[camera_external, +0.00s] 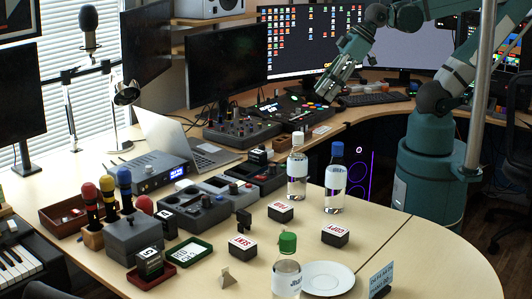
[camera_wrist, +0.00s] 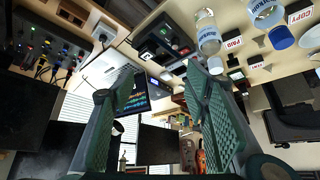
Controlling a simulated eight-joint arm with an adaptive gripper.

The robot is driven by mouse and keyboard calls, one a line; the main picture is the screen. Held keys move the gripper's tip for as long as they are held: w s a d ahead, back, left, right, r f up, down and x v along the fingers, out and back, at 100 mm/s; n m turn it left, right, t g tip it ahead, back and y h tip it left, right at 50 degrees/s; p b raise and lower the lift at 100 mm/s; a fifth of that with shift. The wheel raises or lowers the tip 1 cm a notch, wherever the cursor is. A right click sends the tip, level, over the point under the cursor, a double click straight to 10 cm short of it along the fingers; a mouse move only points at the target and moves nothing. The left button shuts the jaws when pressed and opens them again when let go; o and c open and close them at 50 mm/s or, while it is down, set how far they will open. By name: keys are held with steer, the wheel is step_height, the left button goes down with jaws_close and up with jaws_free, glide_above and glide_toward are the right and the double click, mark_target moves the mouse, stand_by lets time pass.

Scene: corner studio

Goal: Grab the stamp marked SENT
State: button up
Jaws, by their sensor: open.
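The SENT stamp (camera_external: 243,247) is a small dark block with a white top and red lettering. It lies on the front part of the desk in the external view, left of the green-capped bottle. The PAID stamp (camera_external: 280,212) and COPY stamp (camera_external: 335,235) look alike and lie behind and to the right; both also show in the wrist view, PAID (camera_wrist: 234,43) and COPY (camera_wrist: 299,16). My gripper (camera_external: 325,92) is open and empty, high at the back near the monitor, far from the SENT stamp. Its green fingers (camera_wrist: 160,85) stand wide apart in the wrist view.
Two water bottles (camera_external: 297,170) (camera_external: 335,182) stand behind the stamps. A green-capped bottle (camera_external: 286,275) and white plate (camera_external: 327,279) are at the front. A green tray (camera_external: 189,251) and date stamp (camera_external: 149,262) are left. A small pyramid (camera_external: 226,279) lies before the SENT stamp.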

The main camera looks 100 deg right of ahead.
steer(key=w+a+r+n+g+p, duration=0.1)
steer(key=w+a+r+n+g, duration=0.15)
steer(key=w+a+n, duration=0.75)
steer(key=n+g+p, duration=0.3)
steer(key=n+g, duration=0.2)
steer(key=n, duration=1)
glide_above(243, 242)
steer(key=shift+t, duration=0.25)
steer(key=f, duration=2.3)
steer(key=shift+d+f, duration=0.1)
steer(key=shift+d, duration=0.2)
steer(key=shift+a+f+n, duration=0.3)
steer(key=shift+f+n, duration=0.05)
steer(key=shift+n, duration=0.05)
steer(key=shift+f, duration=1.3)
